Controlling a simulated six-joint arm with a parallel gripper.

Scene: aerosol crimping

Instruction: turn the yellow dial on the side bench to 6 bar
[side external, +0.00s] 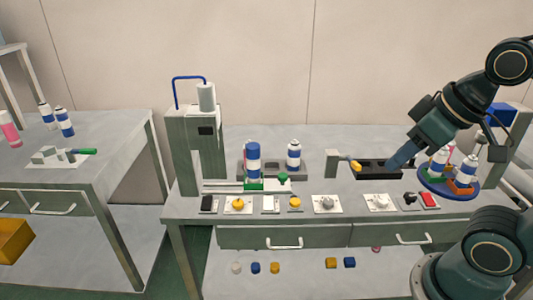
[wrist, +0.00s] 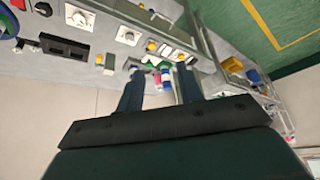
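Two yellow round knobs on white plates sit along the front of the middle bench, the left one (side external: 238,203) and the right one (side external: 295,202). In the wrist view the left knob (wrist: 180,56) and right knob (wrist: 152,46) also show, small. I cannot tell which, if either, is the task's dial, and no bar markings are legible. I see no yellow dial on the separate left bench (side external: 108,140). My gripper (side external: 398,162) is over the bench's right part, by the black tray, apart from both knobs. In the wrist view its fingers (wrist: 160,68) are apart, with nothing held between them.
Two grey-white knobs (side external: 326,202) (side external: 380,200) share the front row. A crimping column (side external: 190,145) stands at left. A black tray (side external: 372,174) and a blue round carrier (side external: 452,192) with cans lie at right. A green-handled fixture (side external: 60,156) is on the left bench.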

